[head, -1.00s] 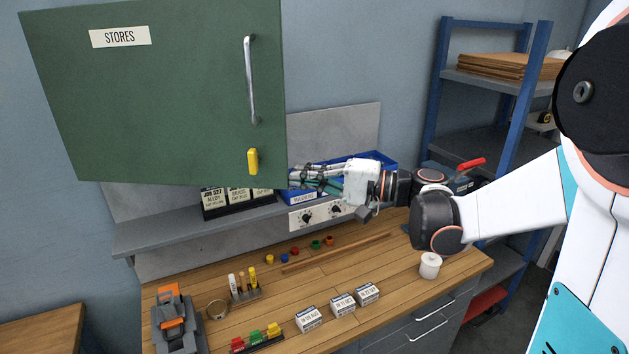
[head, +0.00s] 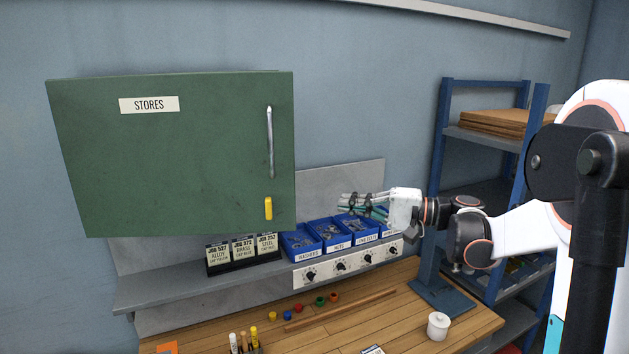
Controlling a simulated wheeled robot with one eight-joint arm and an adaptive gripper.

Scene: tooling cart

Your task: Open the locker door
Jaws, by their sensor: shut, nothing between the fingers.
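The green locker door (head: 180,170) with a STORES label (head: 149,104) hangs on the wall at the left and looks closed. Its upright metal handle (head: 270,142) is near the door's right edge. A yellow latch (head: 268,208) sits below the handle. My gripper (head: 343,203) is to the right of the door, at about the latch's height in the picture. Its fingers point left, are shut and hold nothing. It is apart from the handle and the latch.
Below the gripper, a shelf holds blue bins (head: 328,233) and job cards (head: 243,252). The wooden bench (head: 400,326) carries a white jar (head: 438,326) and small coloured pieces. A blue rack (head: 440,130) stands at the right. The wall between door and gripper is clear.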

